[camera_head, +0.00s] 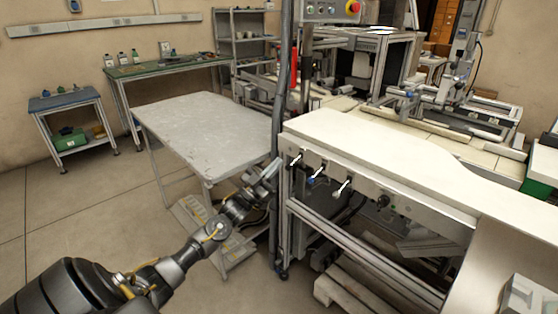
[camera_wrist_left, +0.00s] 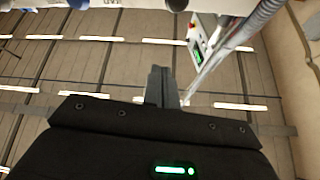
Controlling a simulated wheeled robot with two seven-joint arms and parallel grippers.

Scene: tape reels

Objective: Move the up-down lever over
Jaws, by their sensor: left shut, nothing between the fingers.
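A row of small levers sits on the front face of the machine table (camera_head: 420,165). One lever with a white handle (camera_head: 296,159) is at the left end, a second with a blue part (camera_head: 316,174) is beside it, and a third pale one (camera_head: 342,188) is further right. I cannot tell which is the up-down lever. My left gripper (camera_head: 270,170) is shut and empty, just left of the leftmost lever and seemingly apart from it. Its closed fingers (camera_wrist_left: 160,86) show in the left wrist view, with lever ends cut off at the top edge. My right gripper is out of view.
A grey vertical post (camera_head: 280,100) stands close behind my left gripper. A grey table (camera_head: 195,125) is to the left. A black knob (camera_head: 382,202) is right of the levers. A wooden pallet (camera_head: 345,290) lies under the machine. The floor at left is clear.

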